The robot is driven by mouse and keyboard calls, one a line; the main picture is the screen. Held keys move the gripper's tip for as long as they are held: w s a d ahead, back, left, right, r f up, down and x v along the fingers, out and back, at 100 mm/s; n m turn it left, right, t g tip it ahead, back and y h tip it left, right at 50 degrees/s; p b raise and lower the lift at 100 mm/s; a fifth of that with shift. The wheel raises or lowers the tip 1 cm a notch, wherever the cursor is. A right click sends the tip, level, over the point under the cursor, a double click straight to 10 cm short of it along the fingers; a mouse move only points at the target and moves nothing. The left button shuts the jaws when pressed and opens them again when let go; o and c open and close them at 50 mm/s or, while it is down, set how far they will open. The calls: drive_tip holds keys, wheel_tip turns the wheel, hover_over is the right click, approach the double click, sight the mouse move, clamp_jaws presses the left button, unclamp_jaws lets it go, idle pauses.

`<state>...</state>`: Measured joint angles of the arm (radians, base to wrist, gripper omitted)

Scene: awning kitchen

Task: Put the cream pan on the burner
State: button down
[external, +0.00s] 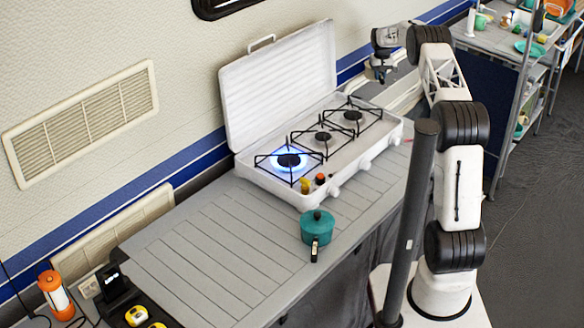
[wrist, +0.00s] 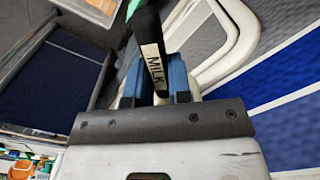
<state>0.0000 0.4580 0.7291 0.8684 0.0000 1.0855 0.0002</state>
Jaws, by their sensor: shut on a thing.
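My gripper (external: 382,72) is raised beyond the right end of the white stove (external: 292,190), near the wall. In the wrist view its blue-padded fingers (wrist: 154,82) are shut on a black handle (wrist: 148,32) with a label reading MILK. The body of the pan on this handle cannot be made out clearly in either view, so its cream colour is not confirmed. The stove has three burners in a row. The left burner (external: 289,160) is lit with a blue flame; the middle burner (external: 323,137) and right burner (external: 352,115) show no flame and are empty.
A teal lidded pot (external: 317,226) stands on the grey counter (external: 215,255) in front of the stove, handle towards the front edge. The stove's white lid (external: 280,85) stands open against the wall. Orange and yellow items sit at the lower left.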

drive_tip(key=s+a+r+m, duration=0.3)
drive_tip(key=s+a+r, duration=1.1)
drive_tip(key=s+r, duration=0.25)
drive_tip(key=s+a+r+m, duration=0.1)
drive_tip(key=s+a+r, duration=0.1)
drive_tip(key=s+a, duration=0.55)
drive_tip(key=s+a+r+m, duration=0.15)
drive_tip(key=s+a, duration=0.25)
drive_tip(key=s, duration=0.6)
drive_tip(key=s+a, duration=0.5)
drive_tip(key=s, duration=0.5)
drive_tip(key=s+a, duration=0.4)
drive_tip(key=s, duration=0.7)
drive_tip(key=s+f, duration=0.2)
drive_tip(key=s, duration=0.9)
drive_tip(key=s+f, duration=0.2)
drive_tip(key=s, duration=1)
drive_tip(key=shift+a+f+n, duration=0.25)
drive_tip(key=shift+f+n, duration=0.05)
drive_tip(key=shift+n, duration=0.15)
drive_tip(key=shift+w+a, duration=0.1)
drive_tip(key=shift+a, duration=0.05)
drive_tip(key=w+a+f, duration=0.1)
drive_tip(key=w+a, duration=0.9)
drive_tip(key=a, duration=0.2)
drive_tip(key=shift+f, duration=0.25)
